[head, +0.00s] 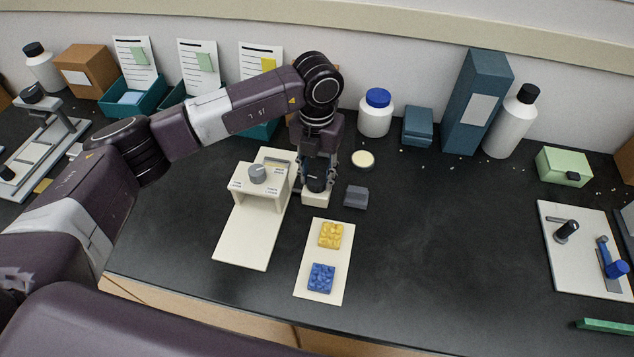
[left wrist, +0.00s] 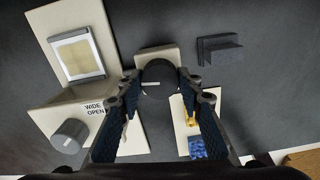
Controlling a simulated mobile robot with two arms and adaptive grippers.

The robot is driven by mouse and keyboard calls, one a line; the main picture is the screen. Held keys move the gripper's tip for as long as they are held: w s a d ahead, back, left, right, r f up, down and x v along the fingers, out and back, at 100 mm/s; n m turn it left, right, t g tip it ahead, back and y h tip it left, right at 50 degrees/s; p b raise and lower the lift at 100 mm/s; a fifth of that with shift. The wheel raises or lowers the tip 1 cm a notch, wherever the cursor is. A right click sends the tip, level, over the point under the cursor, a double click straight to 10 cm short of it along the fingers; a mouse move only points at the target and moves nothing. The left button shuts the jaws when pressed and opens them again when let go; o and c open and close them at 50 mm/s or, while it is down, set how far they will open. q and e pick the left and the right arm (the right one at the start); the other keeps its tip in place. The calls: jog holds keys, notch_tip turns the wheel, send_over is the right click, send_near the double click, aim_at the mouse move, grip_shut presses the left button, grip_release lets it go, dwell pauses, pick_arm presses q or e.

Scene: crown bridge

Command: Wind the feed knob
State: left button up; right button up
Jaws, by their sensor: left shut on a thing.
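A round black knob (head: 317,184) stands on a small cream block (head: 316,199) at the right side of a cream stand (head: 243,225). My left gripper (head: 316,178) reaches down from above and is shut on this knob. In the left wrist view the black knob (left wrist: 158,80) sits between the fingertips (left wrist: 160,82), with the cream block (left wrist: 156,53) behind it. The stand also bears a grey knob (head: 257,174); in the left wrist view this grey knob (left wrist: 70,136) is beside a "WIDE OPEN" label. My right gripper is not in view.
A cream card (head: 322,255) with a yellow textured block (head: 330,235) and a blue one (head: 321,278) lies in front of the knob. A dark grey block (head: 356,196) is to the right. Bottles and boxes line the wall. The bench (head: 440,230) is clear right of centre.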

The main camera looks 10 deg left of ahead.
aim_at(317, 178)
pick_arm(q)
jog(key=shift+w+m+b, duration=0.1)
jog(key=shift+m+b, duration=0.75)
jog(key=shift+m, duration=0.25)
jog(key=shift+r+m+b, duration=0.1)
jog(key=shift+m+b, duration=0.4)
jog(key=shift+m, duration=0.1)
jog(key=o, duration=1.2)
jog(key=shift+c, duration=0.2)
notch_tip(317, 178, up, 12)
